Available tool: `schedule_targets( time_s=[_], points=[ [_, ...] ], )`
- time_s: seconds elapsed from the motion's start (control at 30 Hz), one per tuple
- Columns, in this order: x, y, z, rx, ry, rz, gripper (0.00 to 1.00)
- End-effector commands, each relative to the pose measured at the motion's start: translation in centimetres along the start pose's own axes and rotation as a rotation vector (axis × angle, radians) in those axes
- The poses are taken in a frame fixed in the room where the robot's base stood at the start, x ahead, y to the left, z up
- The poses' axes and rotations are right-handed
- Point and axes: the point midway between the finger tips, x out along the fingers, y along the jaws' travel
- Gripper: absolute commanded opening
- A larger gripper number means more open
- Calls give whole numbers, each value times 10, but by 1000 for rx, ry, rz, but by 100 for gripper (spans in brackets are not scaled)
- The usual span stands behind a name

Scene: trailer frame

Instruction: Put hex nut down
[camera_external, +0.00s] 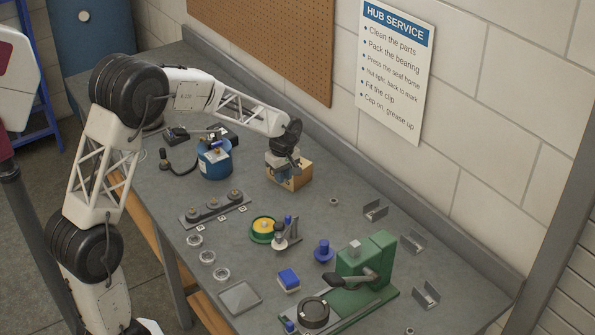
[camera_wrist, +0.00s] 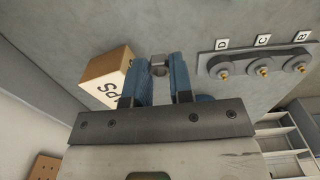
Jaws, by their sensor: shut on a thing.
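A small grey hex nut (camera_wrist: 158,66) sits between the blue fingertips of my gripper (camera_wrist: 157,60) in the wrist view. My gripper is shut on it. In the external view my gripper (camera_external: 281,162) is over or beside the cardboard box at the back of the bench, and the held nut cannot be made out there. The gap between the nut and the bench top is hard to judge.
The cardboard box (camera_external: 293,178) is close to my gripper; its printed side (camera_wrist: 106,78) shows left of the fingers. A rack (camera_external: 215,209) with three posts, a blue canister (camera_external: 214,162) and a green press (camera_external: 366,270) stand on the bench. Bench between box and press is partly clear.

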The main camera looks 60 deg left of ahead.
Motion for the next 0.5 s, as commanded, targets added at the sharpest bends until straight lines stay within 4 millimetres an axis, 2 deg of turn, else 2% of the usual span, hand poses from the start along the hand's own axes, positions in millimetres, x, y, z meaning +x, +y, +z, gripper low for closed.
schedule_targets(
  time_s=[0.03, 0.2, 0.5],
  points=[
    [-1, -6, -12, 0, 0, 1, 0],
    [-4, -23, -40, 11, 1, 2, 0],
    [-6, -36, -60, 21, 0, 1, 0]
  ],
)
